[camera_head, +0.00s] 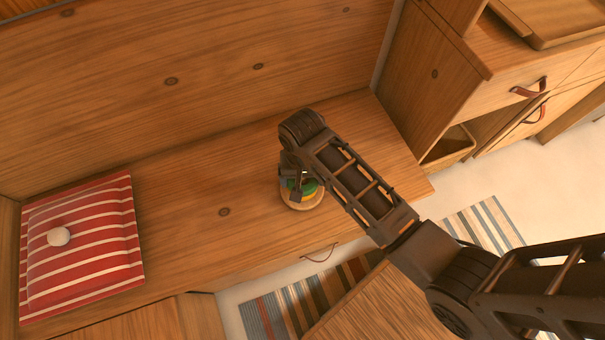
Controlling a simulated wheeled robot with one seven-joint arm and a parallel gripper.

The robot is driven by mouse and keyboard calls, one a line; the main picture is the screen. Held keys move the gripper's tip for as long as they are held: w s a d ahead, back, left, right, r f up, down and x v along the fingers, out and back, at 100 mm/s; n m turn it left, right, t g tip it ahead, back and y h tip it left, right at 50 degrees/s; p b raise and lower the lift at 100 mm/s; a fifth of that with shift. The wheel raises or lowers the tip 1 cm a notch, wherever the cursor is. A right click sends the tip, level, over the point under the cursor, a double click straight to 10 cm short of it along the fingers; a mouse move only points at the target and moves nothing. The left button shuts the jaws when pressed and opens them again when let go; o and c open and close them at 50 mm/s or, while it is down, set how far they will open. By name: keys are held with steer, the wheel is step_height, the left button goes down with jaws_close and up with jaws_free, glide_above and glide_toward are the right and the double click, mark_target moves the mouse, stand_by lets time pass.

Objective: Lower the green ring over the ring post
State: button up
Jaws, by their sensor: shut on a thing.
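My gripper (295,180) points down over the wooden bench and is shut on the green ring (309,187), as far as this small view shows. The green ring is directly above or at a round, light wooden base (301,206). Yellow and blue show close to the green ring, but they are too small to tell apart clearly. The ring post itself is hidden behind my gripper and wrist. I cannot tell whether the green ring is around the post or still above it.
The wooden bench (190,215) is clear around the base. A red striped cushion (80,240) with a white ball-like knob lies at its left end. A wooden back panel (190,80) rises behind. A cabinet (440,75) with leather pulls stands at the right. A striped rug (285,310) lies in front.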

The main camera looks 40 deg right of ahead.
steer(key=o, duration=0.8)
steer(key=shift+f, duration=0.15)
steer(key=shift+r+p, duration=0.7)
steer(key=shift+r, duration=3.2)
steer(key=shift+s+f, duration=0.2)
steer(key=shift+s, duration=0.1)
steer(key=s+r+n+t+p, duration=0.1)
steer(key=s+r+n+t, duration=0.15)
steer(key=s+t, duration=0.75)
steer(key=s+r+n+t, duration=0.1)
steer(key=s+r, duration=0.4)
steer(key=r, duration=0.2)
steer(key=s+r+n+t+p, duration=0.1)
steer(key=s+r+n+t, duration=0.1)
steer(key=s+r, duration=0.3)
steer(key=s+r+n+t, duration=0.1)
steer(key=s+r, duration=0.4)
steer(key=r, duration=0.6)
steer(key=shift+d+r+n+t+p, duration=0.1)
steer(key=shift+r+n+t+p, duration=0.15)
steer(key=shift+n+t+p, duration=0.1)
